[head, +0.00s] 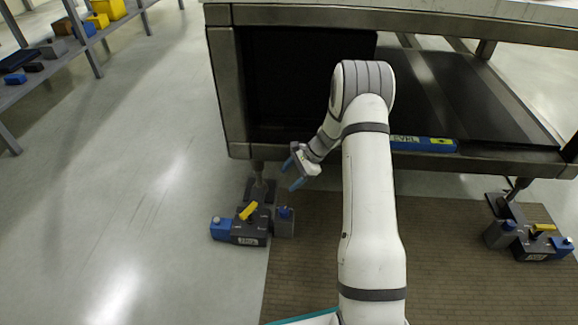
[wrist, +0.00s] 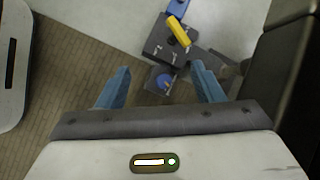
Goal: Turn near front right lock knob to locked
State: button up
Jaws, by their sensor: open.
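Two dark lock units with yellow knobs stand at the machine's feet in the head view. One yellow knob (head: 248,210) is on the left unit (head: 249,227); another yellow knob (head: 543,228) is on the right unit (head: 537,247). I cannot tell from the picture alone which one the task names. My gripper (head: 291,175) is open and empty, above the left unit and apart from it. The wrist view shows a unit's yellow knob (wrist: 178,32) beyond my open blue fingers, with a blue button (wrist: 164,80) between them. The marks beside the knobs are too small to read.
The machine's metal frame (head: 480,158) rises close behind the left unit and my gripper. A blue spirit level (head: 424,144) lies on its lower ledge. A brown mat (head: 440,230) covers the floor between the units. Shelving (head: 90,45) stands far left; floor between is clear.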

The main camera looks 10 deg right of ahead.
jog(key=s+a+r+n+h, duration=0.1)
jog(key=s+r+n, duration=0.2)
jog(key=r, duration=0.5)
jog(key=shift+s+a+g+p, duration=0.25)
jog(key=shift+s+g+p, duration=0.05)
jog(key=shift+s, duration=0.15)
jog(key=shift+r, duration=0.1)
